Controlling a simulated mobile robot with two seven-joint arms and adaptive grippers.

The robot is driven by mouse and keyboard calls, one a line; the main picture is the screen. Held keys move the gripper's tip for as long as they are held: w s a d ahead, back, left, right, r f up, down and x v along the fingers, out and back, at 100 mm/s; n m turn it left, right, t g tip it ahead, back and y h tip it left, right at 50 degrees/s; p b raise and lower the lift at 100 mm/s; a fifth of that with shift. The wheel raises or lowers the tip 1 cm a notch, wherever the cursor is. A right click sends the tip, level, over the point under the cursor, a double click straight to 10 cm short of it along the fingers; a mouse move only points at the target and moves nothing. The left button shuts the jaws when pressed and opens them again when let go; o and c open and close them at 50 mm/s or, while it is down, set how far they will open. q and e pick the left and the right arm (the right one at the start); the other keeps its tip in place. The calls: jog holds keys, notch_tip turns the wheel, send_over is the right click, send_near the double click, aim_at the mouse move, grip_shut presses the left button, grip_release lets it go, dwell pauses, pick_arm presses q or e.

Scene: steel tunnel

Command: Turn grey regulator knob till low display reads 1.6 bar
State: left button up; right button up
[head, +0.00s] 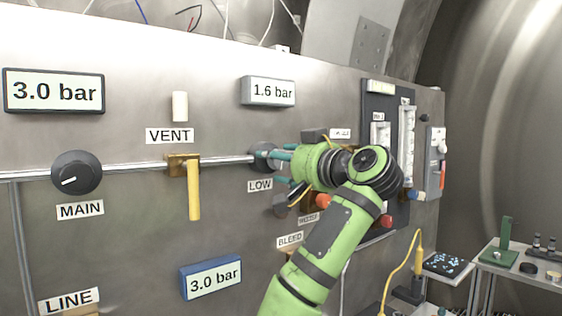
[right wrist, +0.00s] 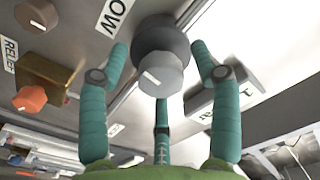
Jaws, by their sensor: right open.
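In the right wrist view the grey knob (right wrist: 165,74) shows a white pointer line and stands on a dark round base (right wrist: 160,36). My right gripper (head: 283,154) is open in front of the knob. In the right wrist view its three teal fingers (right wrist: 160,68) are spread around the knob, with visible gaps beside it. My left gripper is not in view.
To the left are the MAIN knob (head: 77,172), a 3.0 bar display (head: 54,91) and the yellow vent lever (head: 194,190). An orange relief knob (right wrist: 30,98) is close to the gripper. Flowmeters (head: 407,140) stand on the panel right of my arm.

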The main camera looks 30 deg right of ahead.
jog(key=s, duration=0.7)
jog(key=shift+s+d, duration=0.25)
jog(key=shift+d, duration=0.05)
jog(key=shift+f, duration=0.1)
